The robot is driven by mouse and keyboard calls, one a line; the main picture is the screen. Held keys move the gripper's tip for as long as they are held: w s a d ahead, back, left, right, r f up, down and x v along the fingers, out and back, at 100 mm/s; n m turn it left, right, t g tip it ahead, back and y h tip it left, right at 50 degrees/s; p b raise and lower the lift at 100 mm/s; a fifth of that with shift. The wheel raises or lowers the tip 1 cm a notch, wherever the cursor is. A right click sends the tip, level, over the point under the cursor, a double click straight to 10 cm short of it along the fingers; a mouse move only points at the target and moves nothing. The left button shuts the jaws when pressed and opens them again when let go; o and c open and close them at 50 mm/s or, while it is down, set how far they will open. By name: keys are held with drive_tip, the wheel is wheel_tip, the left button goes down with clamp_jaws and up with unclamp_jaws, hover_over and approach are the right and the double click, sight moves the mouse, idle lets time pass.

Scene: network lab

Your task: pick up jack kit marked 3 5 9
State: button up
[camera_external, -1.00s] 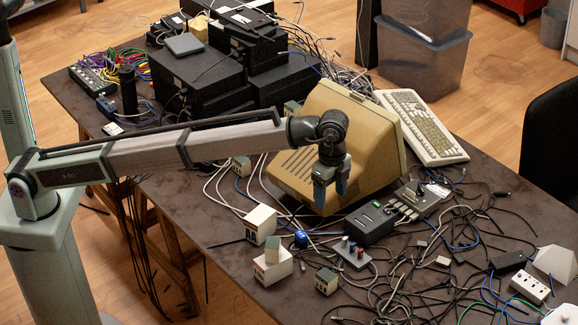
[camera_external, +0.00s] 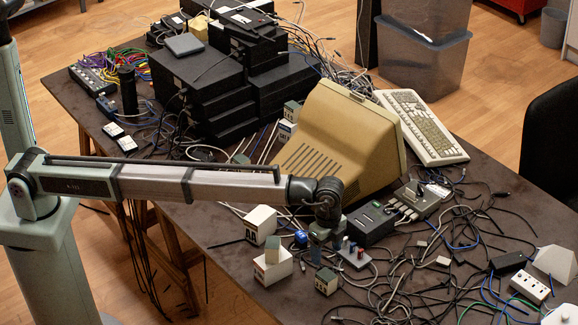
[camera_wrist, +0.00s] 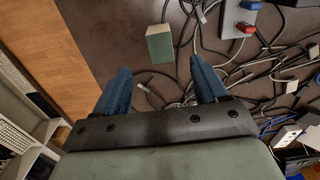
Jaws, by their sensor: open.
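Several small boxes stand on the table, and I cannot read a 3 5 9 marking on any of them. A small green-and-cream box (camera_external: 326,281) stands near the front edge. What looks like the same green box (camera_wrist: 160,43) shows in the wrist view, ahead of and between my fingers. A white box (camera_external: 260,224) and a white box with a green block on top (camera_external: 272,267) stand to its left. My gripper (camera_external: 320,252) points down, low over the table, behind the small green box. In the wrist view my gripper (camera_wrist: 161,72) is open, with nothing between the blue fingers.
A grey plate with red and blue plugs (camera_external: 354,254) stands right beside my gripper. A beige monitor (camera_external: 325,145) and black box (camera_external: 369,224) are behind it. Loose cables (camera_external: 400,285) cover the table to the right. The table's front edge is close.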

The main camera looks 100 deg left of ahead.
sight(327, 275)
wheel_tip(327, 275, down, 7)
drive_tip(key=shift+f, duration=0.15)
drive_tip(key=shift+w+d+f, duration=0.1)
drive_tip(key=shift+w+f, duration=0.05)
drive_tip(key=shift+f, duration=1.2)
drive_tip(key=shift+w+d+f, duration=0.1)
drive_tip(key=shift+f, duration=1.2)
drive_tip(key=shift+c, duration=0.2)
drive_tip(key=c, duration=1.1)
